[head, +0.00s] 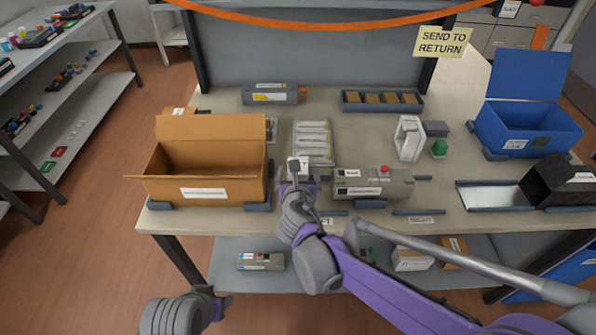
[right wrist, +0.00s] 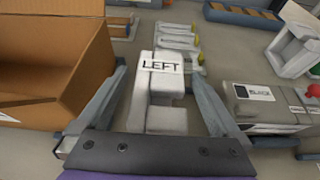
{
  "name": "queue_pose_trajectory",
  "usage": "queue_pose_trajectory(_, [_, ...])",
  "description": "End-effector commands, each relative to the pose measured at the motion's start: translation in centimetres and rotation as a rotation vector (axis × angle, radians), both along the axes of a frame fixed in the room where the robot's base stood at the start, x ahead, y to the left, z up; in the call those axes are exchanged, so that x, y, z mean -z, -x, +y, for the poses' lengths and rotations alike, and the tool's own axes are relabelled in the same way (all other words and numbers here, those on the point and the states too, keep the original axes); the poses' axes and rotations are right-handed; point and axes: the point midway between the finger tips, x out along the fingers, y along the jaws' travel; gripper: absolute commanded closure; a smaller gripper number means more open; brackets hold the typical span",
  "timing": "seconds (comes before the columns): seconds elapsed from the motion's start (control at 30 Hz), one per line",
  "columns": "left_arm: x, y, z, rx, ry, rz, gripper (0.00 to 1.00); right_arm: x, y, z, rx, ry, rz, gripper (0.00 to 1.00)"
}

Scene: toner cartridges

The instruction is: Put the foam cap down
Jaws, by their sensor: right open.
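A white foam cap marked LEFT (right wrist: 162,88) sits between the two fingers of my right gripper (right wrist: 160,105) in the right wrist view. The fingers are open, one on each side of the cap, and do not appear to grip it. In the head view my right gripper (head: 298,183) is over the front of the table, between the carton and the grey toner cartridge, and largely hides the cap (head: 299,163). Whether the cap's underside touches the tabletop cannot be seen. My left gripper (head: 218,300) is low at the bottom left, empty, its opening unclear.
An open cardboard carton (head: 205,193) stands left of the cap. A grey toner cartridge (head: 372,187) lies to the right. Flat packets (head: 313,143) lie behind. Another white foam piece (head: 409,138), a divided tray (head: 382,107) and a blue bin (head: 528,130) stand farther right.

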Motion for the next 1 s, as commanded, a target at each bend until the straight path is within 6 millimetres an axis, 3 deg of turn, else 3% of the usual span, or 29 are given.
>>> queue_pose_trajectory(0.5, [-0.9, -0.1, 0.0, 0.0, 0.0, -0.003, 0.5, -3.8, 9.2, 0.1, -0.003, 0.0, 0.0, 0.0])
queue_pose_trajectory(0.87, [-1.0, -0.1, 0.0, 0.0, 0.0, -0.003, 0.5, -4.3, 10.7, 0.0, 0.0, -0.001, 0.0, 0.0])
queue_pose_trajectory(1.0, [-1.0, -0.1, 0.0, 0.0, 0.0, -0.003, 0.5, -3.9, 11.1, -1.8, 0.078, -0.102, 0.031, 0.0])
